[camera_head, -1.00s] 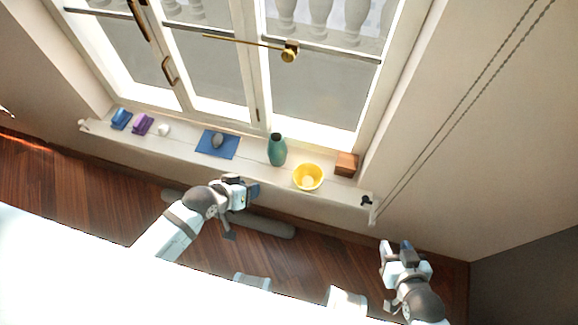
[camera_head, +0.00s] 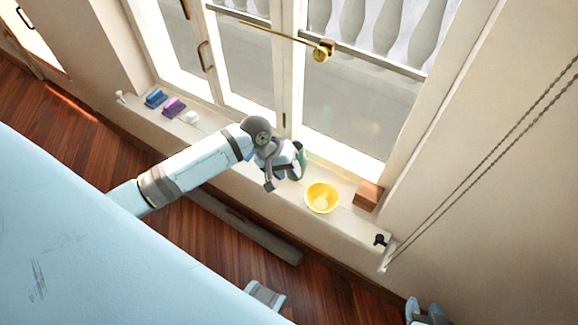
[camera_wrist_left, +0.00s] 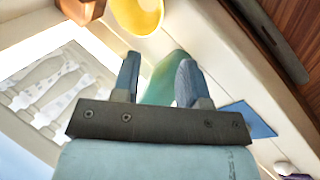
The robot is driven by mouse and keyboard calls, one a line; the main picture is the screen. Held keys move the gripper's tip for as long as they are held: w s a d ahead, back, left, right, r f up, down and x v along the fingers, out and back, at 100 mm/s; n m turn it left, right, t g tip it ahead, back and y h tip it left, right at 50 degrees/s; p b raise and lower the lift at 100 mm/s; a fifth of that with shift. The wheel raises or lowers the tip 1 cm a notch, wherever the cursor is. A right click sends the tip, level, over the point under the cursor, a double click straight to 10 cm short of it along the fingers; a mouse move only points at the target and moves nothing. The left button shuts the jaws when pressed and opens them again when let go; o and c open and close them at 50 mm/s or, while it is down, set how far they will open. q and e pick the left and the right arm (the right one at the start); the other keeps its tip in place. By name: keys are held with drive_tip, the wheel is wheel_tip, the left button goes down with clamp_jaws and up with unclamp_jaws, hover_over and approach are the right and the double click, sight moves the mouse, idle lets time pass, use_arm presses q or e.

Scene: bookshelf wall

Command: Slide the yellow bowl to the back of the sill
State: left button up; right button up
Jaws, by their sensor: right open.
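The yellow bowl (camera_head: 322,197) stands upright on the pale window sill (camera_head: 350,222), towards its room-side edge. It also shows cut off at the top of the left wrist view (camera_wrist_left: 138,15). My left gripper (camera_head: 284,172) is over the sill, left of the bowl and apart from it. Its two fingers (camera_wrist_left: 158,80) are spread, with the green vase (camera_wrist_left: 161,82) showing between and beyond them; contact cannot be told. In the head view the arm hides much of the vase (camera_head: 301,160). My right gripper (camera_head: 424,310) is open, low at the bottom right edge, and partly cut off.
A wooden block (camera_head: 367,195) stands right of the bowl by the window frame. Blue (camera_head: 156,98) and purple (camera_head: 174,107) objects and a white one (camera_head: 191,117) sit at the sill's left. A black knob (camera_head: 380,240) is at its right end.

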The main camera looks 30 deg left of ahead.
sight(306, 194)
use_arm(q)
drive_tip(key=b+x, duration=0.2)
drive_tip(key=x, duration=1)
drive_tip(key=shift+d+f, duration=0.1)
drive_tip(key=shift+f, duration=0.15)
drive_tip(key=shift+w+d+f, duration=0.15)
drive_tip(key=shift+d+f, duration=0.15)
drive_tip(key=shift+f, duration=0.3)
drive_tip(key=c, duration=0.7)
clamp_jaws()
